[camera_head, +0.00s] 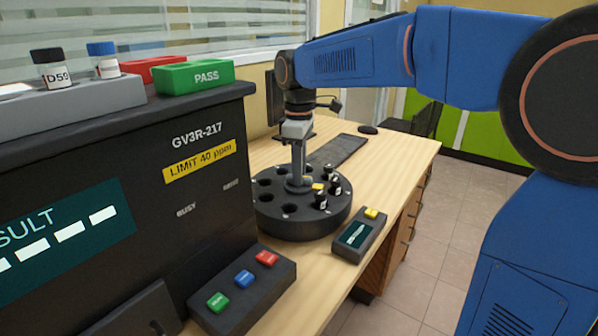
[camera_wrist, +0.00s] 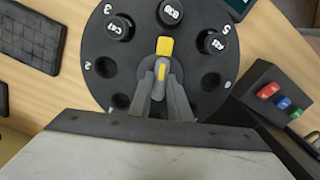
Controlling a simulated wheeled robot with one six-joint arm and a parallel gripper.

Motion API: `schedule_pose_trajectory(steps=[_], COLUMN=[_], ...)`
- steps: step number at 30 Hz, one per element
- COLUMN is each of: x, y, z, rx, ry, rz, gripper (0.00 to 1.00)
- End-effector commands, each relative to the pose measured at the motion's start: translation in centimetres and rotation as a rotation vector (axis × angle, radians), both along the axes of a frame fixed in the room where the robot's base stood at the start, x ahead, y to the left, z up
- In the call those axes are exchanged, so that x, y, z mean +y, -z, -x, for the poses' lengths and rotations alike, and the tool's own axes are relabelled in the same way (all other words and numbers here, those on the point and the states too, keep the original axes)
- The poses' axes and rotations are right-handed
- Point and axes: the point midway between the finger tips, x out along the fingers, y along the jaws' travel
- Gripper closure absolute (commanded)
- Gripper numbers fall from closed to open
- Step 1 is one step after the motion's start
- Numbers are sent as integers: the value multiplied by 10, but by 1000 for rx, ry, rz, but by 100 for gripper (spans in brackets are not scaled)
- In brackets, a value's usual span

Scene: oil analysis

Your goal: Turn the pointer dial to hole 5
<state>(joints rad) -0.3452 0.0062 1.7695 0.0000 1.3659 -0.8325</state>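The pointer dial sits at the centre of a round black carousel (camera_head: 300,222), which also shows in the wrist view (camera_wrist: 100,42). Its yellow pointer tip (camera_wrist: 165,46) points up in the wrist view, to the capped vial (camera_wrist: 170,12) between the marks 3 and 5. The mark 5 (camera_wrist: 225,30) is up and to the right of the tip, beside another capped vial (camera_wrist: 213,43). My gripper (camera_wrist: 162,78) reaches down over the hub, its fingers close on both sides of the dial's yellow-striped grip, seemingly shut on it. In the head view my gripper (camera_head: 299,178) hides part of the hub.
Another capped vial (camera_wrist: 118,27) stands by mark 3; other visible holes are empty. A small display box (camera_head: 360,236) and a three-button panel (camera_head: 243,288) flank the carousel. The black analyser (camera_head: 130,190) stands left; a keyboard (camera_head: 338,149) lies behind.

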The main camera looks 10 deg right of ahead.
Motion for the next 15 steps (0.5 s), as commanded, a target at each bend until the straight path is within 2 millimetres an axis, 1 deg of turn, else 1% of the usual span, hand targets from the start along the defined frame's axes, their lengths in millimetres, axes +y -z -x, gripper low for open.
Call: schedule_pose_trajectory(steps=[8,15], x=[0,0], y=[0,0], z=[0,0], rx=[0,0], ry=[12,106], rz=[0,0], gripper=[100,100])
